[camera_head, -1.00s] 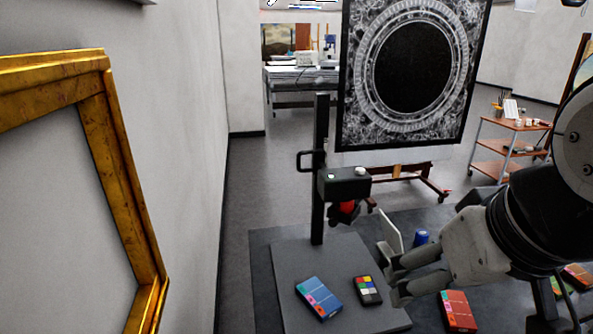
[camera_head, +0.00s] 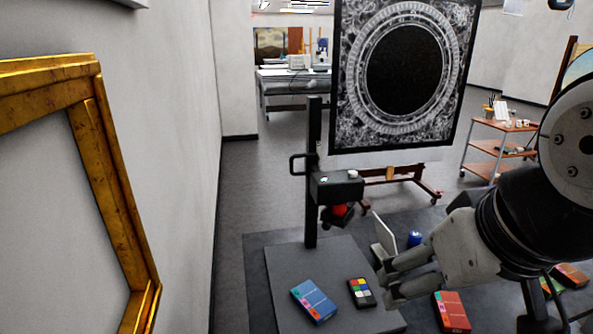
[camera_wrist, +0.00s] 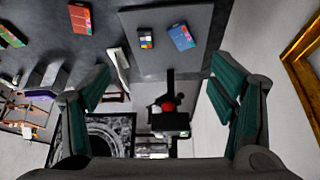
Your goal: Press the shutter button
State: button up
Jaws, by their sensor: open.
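A black camera box (camera_head: 340,189) is mounted on an upright black column (camera_head: 313,215) of a copy stand with a grey base board (camera_head: 285,273). A small pale button (camera_head: 353,174) sits on top of the box at its right, and a small greenish-white spot (camera_head: 323,179) at its left. A red part (camera_head: 340,210) hangs under the box. The box (camera_wrist: 170,122) also shows in the wrist view; which knob is the shutter cannot be told there. My gripper (camera_head: 388,283) is open and empty, lower and to the right of the box in the head view, apart from it.
A blue box (camera_head: 313,300) and a colour-patch card (camera_head: 360,292) lie on the base board. A red box (camera_head: 453,311) lies to the right. A white panel (camera_head: 384,232) stands near my gripper. A large dark ornate picture (camera_head: 400,75) stands behind. A gilt frame (camera_head: 115,185) is at left.

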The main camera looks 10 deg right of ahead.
dwell(0.3)
grip_shut()
dwell(1.4)
